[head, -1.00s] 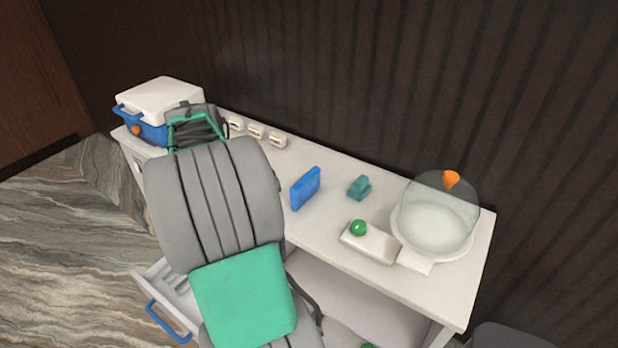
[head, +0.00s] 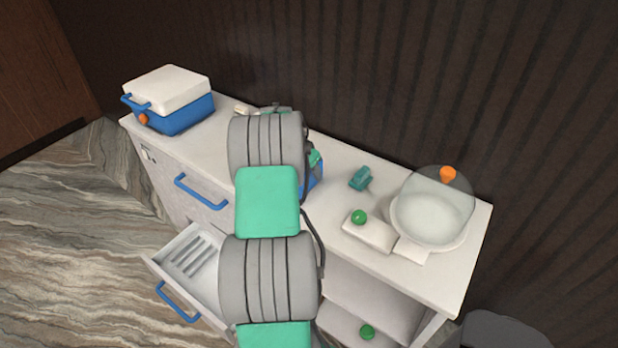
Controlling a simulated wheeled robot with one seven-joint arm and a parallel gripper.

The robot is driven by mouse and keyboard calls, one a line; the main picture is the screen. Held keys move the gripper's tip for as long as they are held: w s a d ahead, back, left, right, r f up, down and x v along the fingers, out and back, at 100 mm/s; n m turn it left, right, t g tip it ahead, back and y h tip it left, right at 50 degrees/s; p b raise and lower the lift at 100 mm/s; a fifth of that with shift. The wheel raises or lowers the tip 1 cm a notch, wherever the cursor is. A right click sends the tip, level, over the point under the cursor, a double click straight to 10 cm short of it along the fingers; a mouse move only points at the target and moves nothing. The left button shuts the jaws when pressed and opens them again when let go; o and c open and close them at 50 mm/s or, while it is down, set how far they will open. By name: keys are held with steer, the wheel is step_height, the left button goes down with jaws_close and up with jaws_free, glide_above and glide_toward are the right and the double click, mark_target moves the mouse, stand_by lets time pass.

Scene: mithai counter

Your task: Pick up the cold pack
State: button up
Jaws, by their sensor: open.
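The cold pack (head: 317,176), a blue slab standing on the counter in the head view, is mostly hidden behind my arm; only its right part shows. My gripper (head: 314,158) is open and over the cold pack's upper part, with a small green piece of it showing beside my arm. The rest of the gripper is hidden, so I cannot tell whether the fingers are around the pack or touching it.
A blue cooler with a white lid (head: 168,98) stands at the counter's left end. A teal object (head: 360,178), a white box with a green knob (head: 368,234) and a clear-domed bowl (head: 432,212) are to the right. An open drawer (head: 172,262) juts out below.

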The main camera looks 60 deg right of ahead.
steer(key=shift+f+b, duration=0.3)
steer(key=shift+b, duration=0.1)
stand_by(0.5)
jaws_close()
stand_by(0.4)
